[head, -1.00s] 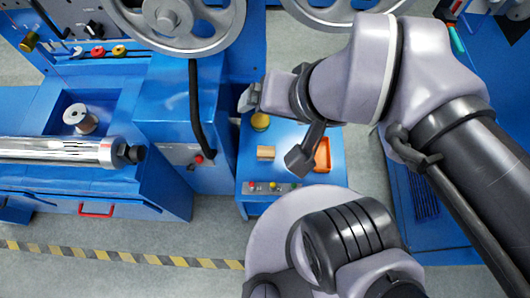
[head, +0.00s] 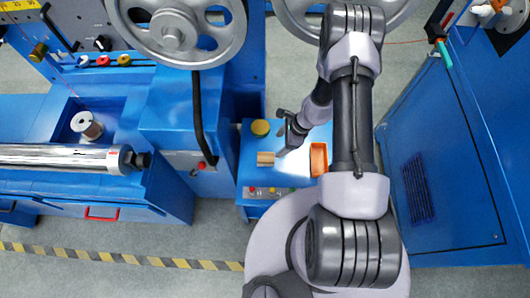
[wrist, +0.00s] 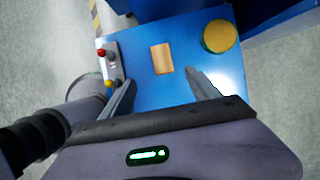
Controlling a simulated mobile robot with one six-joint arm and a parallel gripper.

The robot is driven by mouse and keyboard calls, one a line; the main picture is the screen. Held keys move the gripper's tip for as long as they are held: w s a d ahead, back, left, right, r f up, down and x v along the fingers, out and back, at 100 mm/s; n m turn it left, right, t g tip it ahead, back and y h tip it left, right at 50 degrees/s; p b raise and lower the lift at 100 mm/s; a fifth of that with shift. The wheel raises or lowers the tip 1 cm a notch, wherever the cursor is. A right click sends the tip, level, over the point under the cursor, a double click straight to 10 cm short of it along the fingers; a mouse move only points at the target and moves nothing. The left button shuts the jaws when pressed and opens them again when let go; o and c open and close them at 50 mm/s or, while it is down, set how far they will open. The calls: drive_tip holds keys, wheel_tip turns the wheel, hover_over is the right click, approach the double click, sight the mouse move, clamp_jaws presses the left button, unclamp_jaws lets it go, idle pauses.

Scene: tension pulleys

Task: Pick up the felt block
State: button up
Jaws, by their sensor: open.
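The felt block (head: 265,158) is a small tan block lying on the blue table top (head: 285,180). It also shows in the wrist view (wrist: 161,58), a little beyond my fingertips and roughly between their lines. My gripper (head: 281,133) is open and empty, above the table and just to the right of the block in the head view. In the wrist view my gripper's two fingers (wrist: 160,78) stand wide apart. The block is apart from both fingers and fully visible in the wrist view.
A round yellow object (head: 260,127) stands behind the block. An orange tray (head: 318,158) sits at the table's right. A control panel with several buttons (wrist: 109,66) lines the table's front edge. A large blue machine with pulleys (head: 165,110) stands close on the left.

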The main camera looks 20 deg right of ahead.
drive_tip(key=b, duration=0.3)
approach(266, 157)
drive_tip(key=x, duration=0.5)
drive_tip(key=shift+s+a+f, duration=0.1)
drive_tip(key=shift+a+f, duration=0.05)
drive_tip(key=shift+a, duration=0.1)
drive_tip(key=b+x, duration=0.2)
drive_tip(key=x, duration=0.1)
drive_tip(key=b+x, duration=0.1)
drive_tip(key=x, duration=0.1)
drive_tip(key=shift+w+d+f, duration=0.2)
drive_tip(key=shift+f, duration=0.1)
drive_tip(key=shift+r, duration=0.15)
drive_tip(key=shift+c, duration=0.9)
clamp_jaws()
wheel_tip(266, 157, up, 10)
drive_tip(key=p, duration=0.4)
